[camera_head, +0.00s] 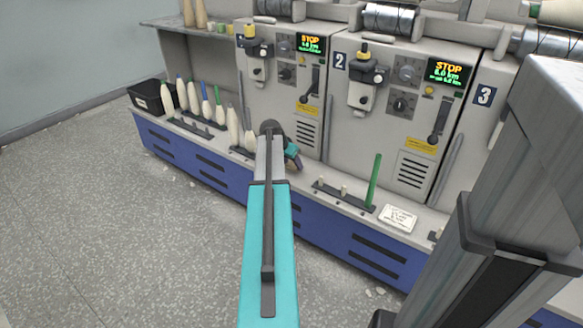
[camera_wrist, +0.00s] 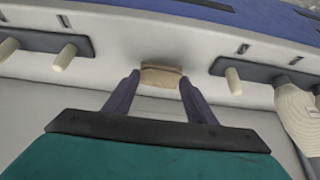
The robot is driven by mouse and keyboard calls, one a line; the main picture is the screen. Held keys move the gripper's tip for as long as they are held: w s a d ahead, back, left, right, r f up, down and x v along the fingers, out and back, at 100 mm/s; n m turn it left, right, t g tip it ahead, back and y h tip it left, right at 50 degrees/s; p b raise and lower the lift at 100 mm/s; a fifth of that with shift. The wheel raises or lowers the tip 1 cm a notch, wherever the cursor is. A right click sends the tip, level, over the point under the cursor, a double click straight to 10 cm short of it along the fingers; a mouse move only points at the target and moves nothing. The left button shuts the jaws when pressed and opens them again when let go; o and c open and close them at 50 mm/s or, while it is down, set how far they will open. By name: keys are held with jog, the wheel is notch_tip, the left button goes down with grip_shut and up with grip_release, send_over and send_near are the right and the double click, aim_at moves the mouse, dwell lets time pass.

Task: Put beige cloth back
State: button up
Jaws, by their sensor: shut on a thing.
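The beige cloth (camera_wrist: 160,72) shows in the wrist view as a small folded piece between the tips of two dark fingers. My gripper (camera_wrist: 160,82) is shut on it, over the pale ledge. I cannot tell whether the cloth touches the ledge. In the head view my gripper (camera_head: 296,163) is at the ledge below the machine fronts, partly behind my arm. The cloth is hidden there.
The pale ledge carries a peg rack (camera_head: 330,192) with a green tube (camera_head: 374,180), and a white card (camera_head: 398,219) to its right. Several bobbins (camera_head: 194,97) and a black bin (camera_head: 147,96) stand left. The wrist view shows peg racks (camera_wrist: 85,46) (camera_wrist: 262,73) on both sides.

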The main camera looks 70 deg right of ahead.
jog(key=shift+f, duration=0.8)
jog(key=shift+f, duration=0.1)
jog(key=o, duration=1)
jog(key=shift+c, duration=0.2)
jog(key=p+v, duration=0.2)
jog(key=v, duration=1)
jog(key=shift+p, duration=0.4)
